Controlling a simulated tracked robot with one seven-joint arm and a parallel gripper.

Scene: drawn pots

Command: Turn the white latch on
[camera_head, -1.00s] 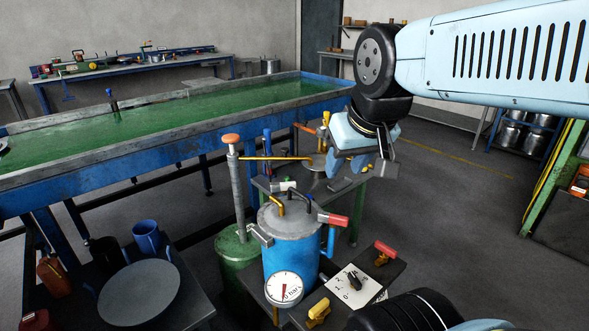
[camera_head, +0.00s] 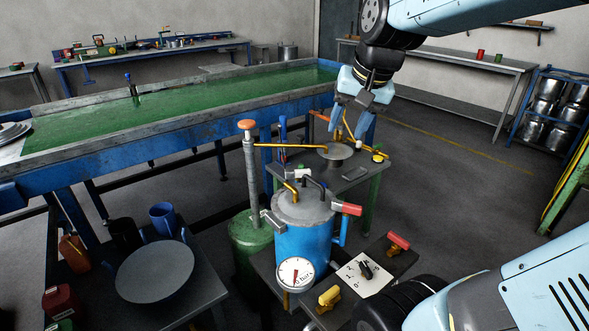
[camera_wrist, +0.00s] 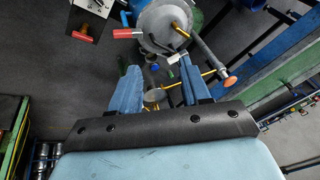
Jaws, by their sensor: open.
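A blue pot (camera_head: 302,243) with a grey lid (camera_head: 302,207) stands on a low dark table. A small white latch (camera_head: 306,173) shows at the lid's far edge; it seems to be the small pale piece in the wrist view (camera_wrist: 173,58). A red handle (camera_head: 347,208) sticks out at the lid's right, and a grey clamp (camera_head: 272,220) sits at its left. My gripper (camera_head: 352,124) is open and empty, above and behind the pot, apart from the latch. Its two blue fingers (camera_wrist: 160,78) point toward the lid in the wrist view.
A post with an orange knob (camera_head: 246,125) and a yellow rod stands behind the pot. A small table with a round plate (camera_head: 337,152) lies below my gripper. A pressure gauge (camera_head: 296,274), a dial card (camera_head: 362,273) and a yellow handle (camera_head: 328,296) are in front.

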